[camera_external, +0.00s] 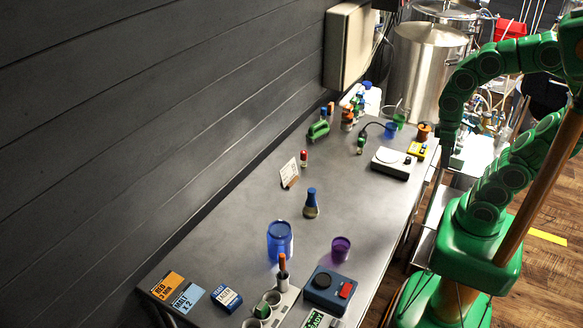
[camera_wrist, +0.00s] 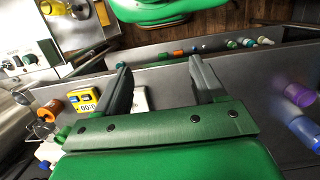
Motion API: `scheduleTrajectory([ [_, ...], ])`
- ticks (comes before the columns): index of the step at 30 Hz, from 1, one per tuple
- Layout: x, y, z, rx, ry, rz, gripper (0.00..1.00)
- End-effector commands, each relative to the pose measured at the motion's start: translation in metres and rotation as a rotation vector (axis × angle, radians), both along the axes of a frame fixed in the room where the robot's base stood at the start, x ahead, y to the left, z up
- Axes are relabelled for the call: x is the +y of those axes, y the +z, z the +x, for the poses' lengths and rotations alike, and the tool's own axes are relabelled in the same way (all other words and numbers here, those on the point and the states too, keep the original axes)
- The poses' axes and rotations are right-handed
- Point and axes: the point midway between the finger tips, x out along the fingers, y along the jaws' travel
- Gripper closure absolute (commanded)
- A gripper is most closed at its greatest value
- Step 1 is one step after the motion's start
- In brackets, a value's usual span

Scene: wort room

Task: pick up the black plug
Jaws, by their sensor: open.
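I cannot make out a black plug with certainty in either view. A thin dark cable (camera_external: 366,125) curves on the far part of the bench beside a small green-bodied item (camera_external: 361,145); its ends are too small to tell. In the wrist view my gripper (camera_wrist: 160,68) is open, with its two dark fingers spread and nothing between them. It hangs over the bench's front edge. A row of small coloured pieces, among them a green one (camera_wrist: 231,44) and an orange one (camera_wrist: 178,53), lies beyond the fingertips.
The bench middle has clear room.

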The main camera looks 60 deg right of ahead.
Motion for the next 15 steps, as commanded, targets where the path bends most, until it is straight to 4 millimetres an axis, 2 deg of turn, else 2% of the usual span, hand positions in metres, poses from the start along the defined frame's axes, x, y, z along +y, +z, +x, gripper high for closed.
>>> scheduleTrajectory([
  [5,0.000,0.014,0.000,-0.001,0.000,0.000,0.30],
  [13,-0.001,0.052,0.001,-0.008,-0.002,-0.002,0.30],
  [15,0.005,0.049,0.006,-0.006,-0.040,0.024,0.30],
])
